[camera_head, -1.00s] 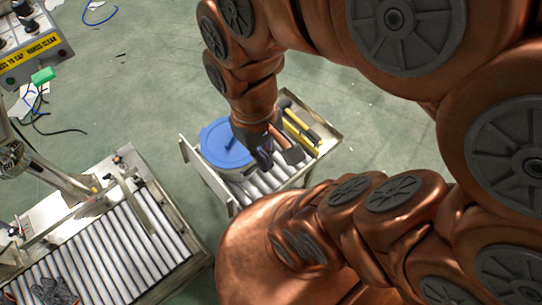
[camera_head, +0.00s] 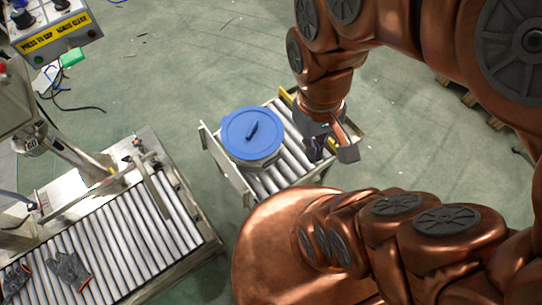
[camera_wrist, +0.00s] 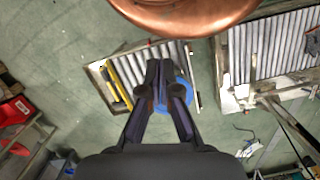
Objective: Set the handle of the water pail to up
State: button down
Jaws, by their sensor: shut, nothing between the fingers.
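A round blue thing that fits the water pail (camera_head: 238,142) stands on a small roller cart, its blue top facing up. A short blue bar (camera_head: 252,130) lies across the middle of the top; I cannot make out a raised handle. My gripper (camera_head: 318,155) is above the cart, to the right of the pail and apart from it in the head view. In the wrist view the fingers (camera_wrist: 159,66) are together and empty, and they hide part of the blue pail (camera_wrist: 185,105) behind them.
The cart (camera_head: 212,150) has low metal rails. A yellow tool (camera_head: 287,97) lies on it, partly hidden by my arm. A larger roller conveyor (camera_head: 130,240) with dark gloves (camera_head: 70,270) stands to the left. Green floor separates them.

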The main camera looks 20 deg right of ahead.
aim_at(273, 159)
jog(key=z, duration=1.6)
jog(key=k, duration=0.95)
jog(key=u, duration=1.65)
